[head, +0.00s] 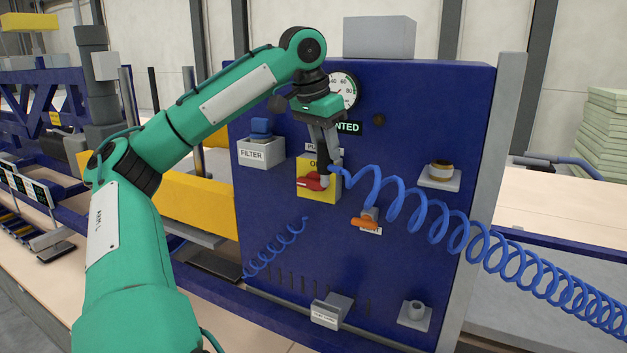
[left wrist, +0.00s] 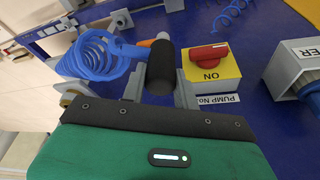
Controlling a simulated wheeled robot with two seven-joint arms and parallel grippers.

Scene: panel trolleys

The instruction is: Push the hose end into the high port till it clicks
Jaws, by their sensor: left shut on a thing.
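The high port (head: 440,170), a brass-ringed socket on a grey plate, is at the panel's upper right. The lower port (head: 415,311) is grey. My left gripper (head: 331,165) is shut on the hose end (left wrist: 160,67), a black cylinder held between its fingers. The gripper is in front of the yellow switch box, left of the high port and apart from it. The blue coiled hose (head: 450,230) runs from the hose end off to the right. In the left wrist view its coil (left wrist: 95,55) lies left of the fingers. My right gripper is not in view.
The yellow switch box (head: 328,190) has a red knob. An orange lever (head: 365,223) is below right of it. The filter box (head: 261,152) is at left, the gauge (head: 344,90) above. Another blue coil (head: 275,250) hangs low left.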

